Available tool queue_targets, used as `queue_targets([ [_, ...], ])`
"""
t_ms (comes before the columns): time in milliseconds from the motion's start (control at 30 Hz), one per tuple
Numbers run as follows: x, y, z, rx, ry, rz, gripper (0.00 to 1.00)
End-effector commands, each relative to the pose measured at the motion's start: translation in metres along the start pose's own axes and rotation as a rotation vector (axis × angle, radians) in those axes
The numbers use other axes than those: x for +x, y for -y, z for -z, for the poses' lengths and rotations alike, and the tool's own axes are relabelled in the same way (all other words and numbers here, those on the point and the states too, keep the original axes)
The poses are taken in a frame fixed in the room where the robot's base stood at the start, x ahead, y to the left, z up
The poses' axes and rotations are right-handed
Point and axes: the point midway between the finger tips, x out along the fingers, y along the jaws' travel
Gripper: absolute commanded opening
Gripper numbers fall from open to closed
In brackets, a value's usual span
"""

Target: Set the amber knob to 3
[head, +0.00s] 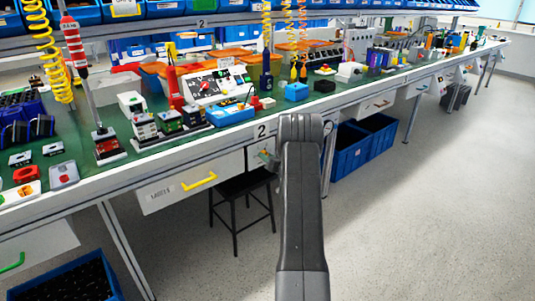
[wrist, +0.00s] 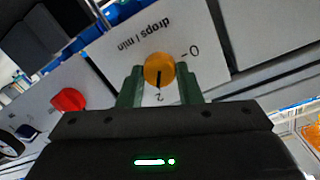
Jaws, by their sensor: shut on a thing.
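The amber knob (wrist: 159,68) shows in the wrist view on a white panel (wrist: 112,50) marked "drops / min", with the lettering upside down. The scale figures 0 and 2 are readable, and a 3 is not visible. A dark line on the knob points down in the picture, toward the 2. My gripper (wrist: 160,76) has its green fingers on either side of the knob and is shut on it. In the head view my own arm covers the gripper's area, and I cannot make out the knob there.
A red knob (wrist: 68,100) sits on a pale panel at the left of the wrist view. In the head view, a long green-topped bench (head: 95,165) carries many devices. A dark stool (head: 240,190) and blue bins (head: 366,145) stand below it. The floor at right is clear.

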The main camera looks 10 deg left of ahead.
Motion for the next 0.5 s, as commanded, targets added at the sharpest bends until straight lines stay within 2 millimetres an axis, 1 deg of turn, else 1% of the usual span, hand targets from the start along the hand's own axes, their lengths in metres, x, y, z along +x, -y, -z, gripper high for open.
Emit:
queue_targets([
  [100,-0.0007,0.0003,0.0027,0.111,0.008,0.004,0.09],
  [500,-0.0005,-0.0008,0.0019,0.490,0.028,0.021,0.09],
])
